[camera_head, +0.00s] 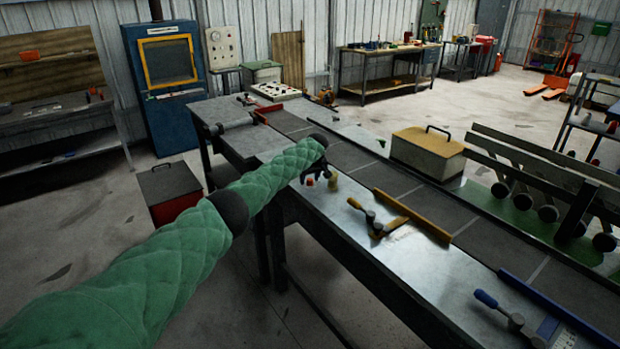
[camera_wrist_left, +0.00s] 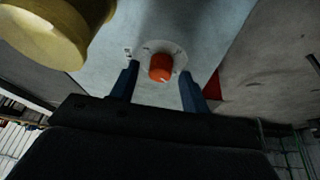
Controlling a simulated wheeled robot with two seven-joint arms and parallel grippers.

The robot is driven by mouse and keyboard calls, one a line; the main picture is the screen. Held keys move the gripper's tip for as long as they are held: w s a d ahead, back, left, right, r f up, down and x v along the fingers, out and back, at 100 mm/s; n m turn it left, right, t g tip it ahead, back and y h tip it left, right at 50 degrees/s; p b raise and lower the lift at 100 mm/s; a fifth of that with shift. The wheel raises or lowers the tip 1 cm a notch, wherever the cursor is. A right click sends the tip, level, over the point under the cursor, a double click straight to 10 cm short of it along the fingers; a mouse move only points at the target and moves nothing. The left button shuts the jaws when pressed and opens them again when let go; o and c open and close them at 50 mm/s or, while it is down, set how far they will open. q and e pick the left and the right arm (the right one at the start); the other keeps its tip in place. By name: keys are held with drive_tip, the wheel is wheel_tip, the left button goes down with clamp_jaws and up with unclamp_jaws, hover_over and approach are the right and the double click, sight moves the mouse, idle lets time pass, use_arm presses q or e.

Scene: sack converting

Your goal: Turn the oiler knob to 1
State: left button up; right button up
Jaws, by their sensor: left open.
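The oiler knob, a small orange-red knob (camera_wrist_left: 160,68), sits on a pale round dial plate (camera_wrist_left: 176,52) in the left wrist view. Marks on the plate are too small to read. My left gripper (camera_wrist_left: 158,80) is open, with its two dark blue fingers to either side of the knob. I cannot tell whether they touch it. In the head view my left gripper (camera_head: 318,172) is over the bench, beside a small red part (camera_head: 309,181) and a pale yellow cylinder (camera_head: 333,181). My right gripper is out of view.
A yellow round body (camera_wrist_left: 50,30) is close by at upper left in the wrist view. The metal bench (camera_head: 440,265) carries a yellow bar with a clamp (camera_head: 375,220) nearer me. A lidded yellow box (camera_head: 427,150) stands across the belt (camera_head: 360,160).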

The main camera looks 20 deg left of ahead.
use_arm(q)
drive_tip(key=c, duration=1)
